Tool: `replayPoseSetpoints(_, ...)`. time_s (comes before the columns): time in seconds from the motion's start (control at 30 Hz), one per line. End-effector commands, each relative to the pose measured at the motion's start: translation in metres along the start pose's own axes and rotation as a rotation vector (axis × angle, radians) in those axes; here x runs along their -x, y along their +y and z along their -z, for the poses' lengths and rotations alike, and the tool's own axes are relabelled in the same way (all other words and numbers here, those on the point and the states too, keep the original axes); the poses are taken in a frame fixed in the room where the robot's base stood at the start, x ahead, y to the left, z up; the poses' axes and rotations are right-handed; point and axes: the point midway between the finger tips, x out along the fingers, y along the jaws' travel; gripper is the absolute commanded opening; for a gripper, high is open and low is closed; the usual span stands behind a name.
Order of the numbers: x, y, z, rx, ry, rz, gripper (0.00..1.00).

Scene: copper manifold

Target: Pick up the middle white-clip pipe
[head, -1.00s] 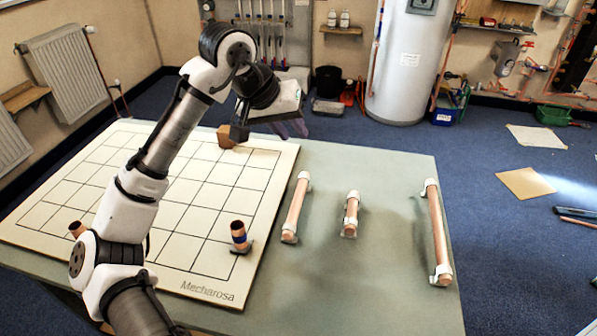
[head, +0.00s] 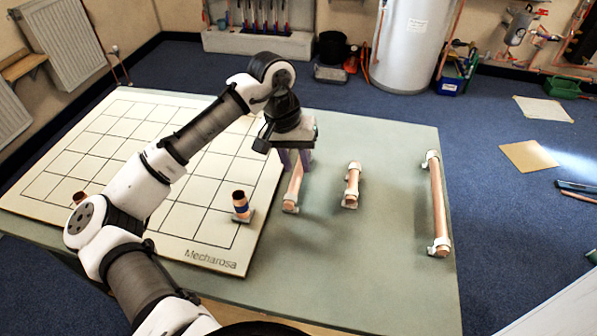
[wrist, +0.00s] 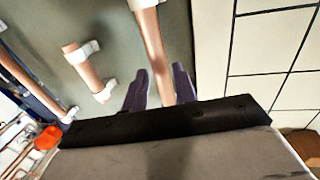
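Three copper pipes with white clips at their ends lie on the grey-green table. The middle pipe (head: 352,185) is the shortest; in the wrist view it (wrist: 88,70) lies left of my fingers. The left pipe (head: 294,187) is longer and lies beside the white board. The right pipe (head: 438,203) is the longest. My gripper (head: 295,160) is open, fingers down, at the left pipe, with its far part hidden. In the wrist view the left pipe (wrist: 151,45) runs between the two purple fingers; I cannot tell whether they reach down beside it.
The white gridded board (head: 215,200) covers the table's left side. A short upright copper piece with a blue band (head: 240,205) stands on its right edge. The table (head: 395,270) is clear between the middle and right pipes and in front of them.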

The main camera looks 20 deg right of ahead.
Motion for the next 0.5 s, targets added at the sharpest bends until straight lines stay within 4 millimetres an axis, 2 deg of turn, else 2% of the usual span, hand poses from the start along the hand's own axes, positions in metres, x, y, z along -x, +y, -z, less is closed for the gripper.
replayPoseSetpoints(0.2, -0.030, -0.001, 0.001, 0.003, -0.001, 0.000, 0.28)
replayPoseSetpoints(0.5, -0.036, 0.000, 0.001, 0.003, 0.000, 0.000, 0.28)
